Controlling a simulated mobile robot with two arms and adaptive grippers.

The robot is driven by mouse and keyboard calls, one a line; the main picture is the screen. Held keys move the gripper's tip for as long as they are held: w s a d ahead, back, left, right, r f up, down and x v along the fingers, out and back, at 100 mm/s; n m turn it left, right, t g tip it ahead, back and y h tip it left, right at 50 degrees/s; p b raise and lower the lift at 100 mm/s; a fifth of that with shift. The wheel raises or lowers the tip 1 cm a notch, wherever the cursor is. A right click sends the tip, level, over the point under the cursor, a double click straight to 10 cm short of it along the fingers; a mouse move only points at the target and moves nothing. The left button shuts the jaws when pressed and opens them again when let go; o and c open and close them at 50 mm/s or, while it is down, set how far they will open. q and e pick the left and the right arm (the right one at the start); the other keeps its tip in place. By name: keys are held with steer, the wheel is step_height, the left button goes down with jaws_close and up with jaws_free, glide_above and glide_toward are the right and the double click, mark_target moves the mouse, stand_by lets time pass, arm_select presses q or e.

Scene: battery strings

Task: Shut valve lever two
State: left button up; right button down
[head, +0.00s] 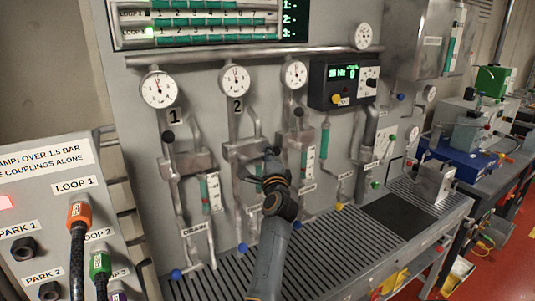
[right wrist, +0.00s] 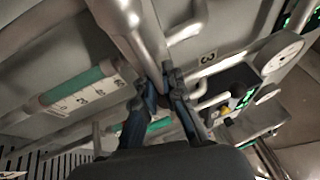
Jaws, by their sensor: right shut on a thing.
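Pipe 2 hangs under the gauge marked 2 (head: 235,79), with a grey valve body (head: 238,150) below it. My right gripper (head: 266,166) is at the right side of this valve body, its fingers closed around the lever there. The lever itself is mostly hidden by the fingers in the head view. In the right wrist view the blue-grey fingers (right wrist: 166,80) come together at a metal part beside the pipe (right wrist: 125,30). How far the lever is turned cannot be told. My left gripper is not in view.
A black meter box (head: 343,84) is to the right. A slatted drain bench (head: 330,262) lies below. A panel with hose couplings (head: 45,215) is at the left.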

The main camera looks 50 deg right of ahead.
steer(key=c, duration=1.4)
jaws_free()
steer(key=shift+f, duration=0.15)
